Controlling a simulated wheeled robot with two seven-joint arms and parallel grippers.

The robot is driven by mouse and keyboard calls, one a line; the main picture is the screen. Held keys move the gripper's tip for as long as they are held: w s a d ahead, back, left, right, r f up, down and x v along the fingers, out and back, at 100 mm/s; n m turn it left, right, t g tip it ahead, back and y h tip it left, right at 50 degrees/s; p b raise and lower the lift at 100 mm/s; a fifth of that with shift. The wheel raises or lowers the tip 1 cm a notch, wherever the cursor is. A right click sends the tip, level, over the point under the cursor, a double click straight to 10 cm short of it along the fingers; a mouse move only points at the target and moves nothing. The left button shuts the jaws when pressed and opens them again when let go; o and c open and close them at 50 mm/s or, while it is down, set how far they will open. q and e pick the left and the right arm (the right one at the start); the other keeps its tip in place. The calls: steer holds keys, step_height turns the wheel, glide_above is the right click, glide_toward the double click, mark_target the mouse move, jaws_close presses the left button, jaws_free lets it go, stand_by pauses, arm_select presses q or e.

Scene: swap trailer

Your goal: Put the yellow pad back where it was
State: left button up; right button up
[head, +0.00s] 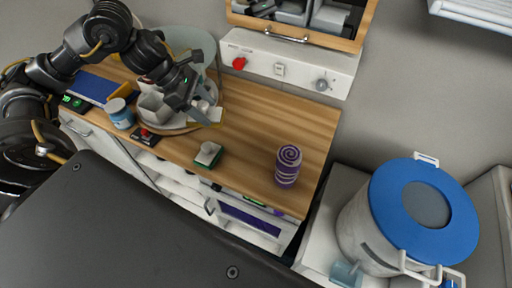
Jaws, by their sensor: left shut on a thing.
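My left gripper (201,112) reaches in from the upper left, over the round tray on the wooden counter. The gripper and pale items hide much of this spot, so the pad's full outline cannot be seen. Another yellow-orange piece (128,89) shows behind the blue jar at the left. My right gripper is not in view.
A blue jar (120,113), a red-button box (144,136), a green-based block (208,154) and a purple striped roll (288,166) stand on the counter (252,130). A blue-lidded pot (424,208) stands at right. The counter's middle right is clear.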

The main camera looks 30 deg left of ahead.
arm_select(q)
steer(key=w+d+f+p, duration=0.1)
steer(key=d, duration=0.1)
steer(key=w+d+f+p, duration=0.1)
steer(key=d, duration=0.2)
steer(key=w+d+p, duration=0.1)
steer(key=d+p, duration=0.1)
steer(key=shift+d+f, duration=0.2)
steer(key=shift+f, duration=0.2)
steer(key=shift+c, duration=0.9)
steer(key=x, duration=0.5)
steer(key=p+x, duration=0.1)
steer(key=x, duration=0.1)
steer(key=shift+w+d+r, duration=0.1)
steer(key=shift+d+r, duration=0.05)
steer(key=shift+d, duration=0.3)
steer(key=shift+w+d+f, duration=0.15)
steer(key=shift+d+f, duration=0.1)
steer(key=shift+f, duration=0.2)
steer(key=f, duration=0.1)
steer(key=f+p, duration=0.1)
steer(key=shift+d+f+p, duration=0.3)
steer(key=shift+f, duration=0.35)
steer(key=shift+c, duration=0.4)
steer(key=shift+f, duration=0.15)
steer(key=o, duration=1.1)
steer(key=shift+a, duration=0.1)
steer(key=shift+o, duration=0.2)
steer(key=shift+w, duration=0.1)
